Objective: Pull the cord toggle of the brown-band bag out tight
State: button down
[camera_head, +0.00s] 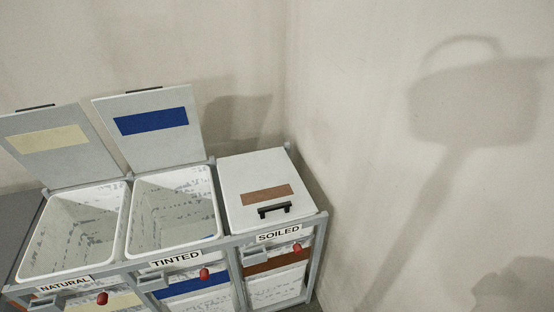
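The brown-band bag (277,293) hangs in the right bay of a grey frame, under the label SOILED (278,234). Its white lid (262,171) is shut and carries a brown stripe and a black handle (274,210). A red cord toggle (297,248) sits at the front of this bay, by the brown band (275,261), just right of the label. I cannot tell how far its cord is out. My gripper is not in view.
Bare walls stand behind and to the right, with a large shadow on the right wall.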

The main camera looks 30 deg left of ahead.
aim_at(298, 249)
jog(key=u, duration=1.6)
